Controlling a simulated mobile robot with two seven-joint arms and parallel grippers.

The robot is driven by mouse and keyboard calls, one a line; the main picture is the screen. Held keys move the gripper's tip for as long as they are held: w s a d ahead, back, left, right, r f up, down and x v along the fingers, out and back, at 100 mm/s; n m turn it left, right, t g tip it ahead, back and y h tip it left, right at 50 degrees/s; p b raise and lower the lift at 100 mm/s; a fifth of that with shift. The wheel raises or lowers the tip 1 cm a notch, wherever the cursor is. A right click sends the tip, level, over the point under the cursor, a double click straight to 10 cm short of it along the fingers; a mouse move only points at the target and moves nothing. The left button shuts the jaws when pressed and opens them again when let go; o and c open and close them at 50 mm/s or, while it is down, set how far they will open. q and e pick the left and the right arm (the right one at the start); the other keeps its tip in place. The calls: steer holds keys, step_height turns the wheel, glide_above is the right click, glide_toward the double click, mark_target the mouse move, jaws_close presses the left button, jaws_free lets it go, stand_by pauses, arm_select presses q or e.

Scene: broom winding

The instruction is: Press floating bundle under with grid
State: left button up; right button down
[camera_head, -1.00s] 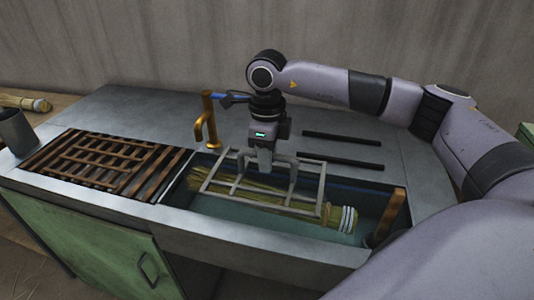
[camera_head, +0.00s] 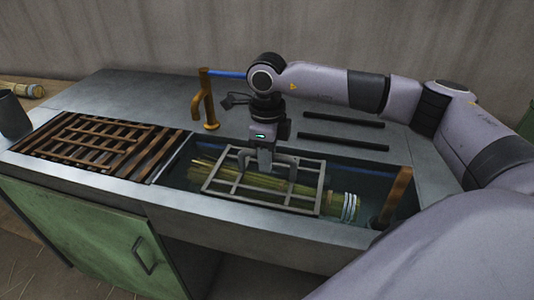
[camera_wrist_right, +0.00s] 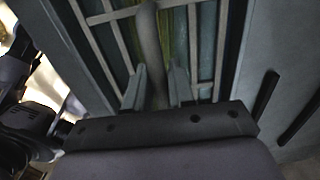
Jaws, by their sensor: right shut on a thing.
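A grey metal grid (camera_head: 236,189) lies over the straw bundle (camera_head: 275,183) in the water of the sink (camera_head: 178,198). The bundle's bound end, with pale bands (camera_head: 349,207), sticks out past the grid's right end. My right gripper (camera_head: 267,172) is shut on the grid's raised handle, above the middle of the grid. In the right wrist view the fingers (camera_wrist_right: 155,88) are on either side of the handle bar (camera_wrist_right: 149,40), with the yellowish bundle (camera_wrist_right: 172,38) seen through the bars. My left gripper is not in view.
A wooden slatted rack (camera_head: 60,146) lies on the counter left of the sink. A brass tap (camera_head: 207,105) stands behind the sink, and a wooden post (camera_head: 394,197) is at its right end. A grey cup (camera_head: 12,117) and another bundle (camera_head: 24,89) are at far left.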

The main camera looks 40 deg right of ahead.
mark_target(267, 175)
steer(key=shift+f+b, duration=0.35)
steer(key=shift+f, duration=0.3)
steer(key=shift+f+b, duration=0.55)
steer(key=shift+f, duration=0.2)
steer(key=shift+f+b, duration=0.35)
steer(key=shift+f, duration=0.25)
steer(key=shift+c, duration=1.4)
jaws_free()
steer(key=shift+f, duration=0.1)
steer(key=shift+o, duration=1.4)
steer(key=shift+f, duration=0.1)
